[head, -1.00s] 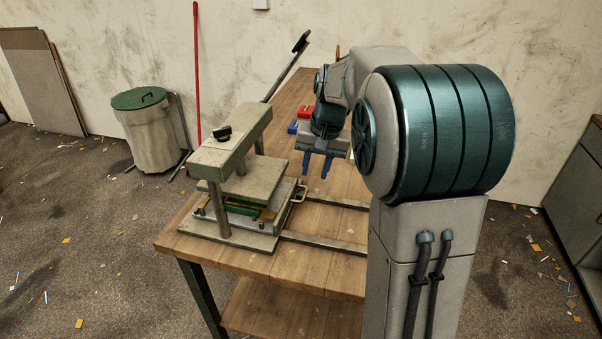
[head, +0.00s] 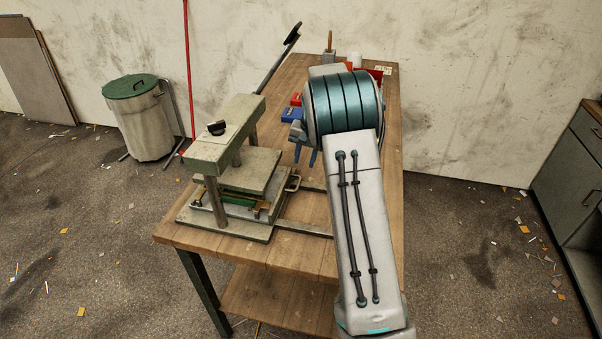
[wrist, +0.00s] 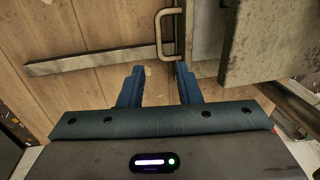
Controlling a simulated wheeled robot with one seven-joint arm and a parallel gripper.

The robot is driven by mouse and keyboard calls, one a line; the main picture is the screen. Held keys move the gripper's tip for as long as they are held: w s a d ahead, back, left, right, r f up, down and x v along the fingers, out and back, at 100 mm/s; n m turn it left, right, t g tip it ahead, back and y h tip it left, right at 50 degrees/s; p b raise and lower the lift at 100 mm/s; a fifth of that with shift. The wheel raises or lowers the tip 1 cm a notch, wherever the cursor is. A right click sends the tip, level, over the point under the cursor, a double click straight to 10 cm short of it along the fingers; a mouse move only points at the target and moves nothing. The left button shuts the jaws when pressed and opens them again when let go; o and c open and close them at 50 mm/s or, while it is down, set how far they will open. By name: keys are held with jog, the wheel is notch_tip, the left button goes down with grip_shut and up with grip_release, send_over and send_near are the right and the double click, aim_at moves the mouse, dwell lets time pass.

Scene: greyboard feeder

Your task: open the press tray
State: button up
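The press (head: 224,140) stands on the left part of the wooden bench, with a long lever rising to the back right. Its tray (head: 262,213) sits inside the press under the plate. The tray's metal handle (head: 293,183) sticks out on the right side, and it also shows in the wrist view (wrist: 161,33). My gripper (head: 305,158) is over the bench to the right of the press, partly hidden behind my arm. In the wrist view its two blue fingers (wrist: 158,70) are apart with nothing between them. The handle lies ahead of the fingertips, nearer the right finger, with no clear contact.
A metal rail (head: 303,228) runs right from the press along the bench and also shows in the wrist view (wrist: 95,60). A lidded bin (head: 145,120) stands on the floor at left.

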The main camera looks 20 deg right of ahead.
aim_at(300, 180)
jog(key=f, duration=0.4)
jog(key=a+f+p, duration=0.1)
jog(key=f, duration=0.2)
jog(key=shift+w, duration=0.3)
grip_shut()
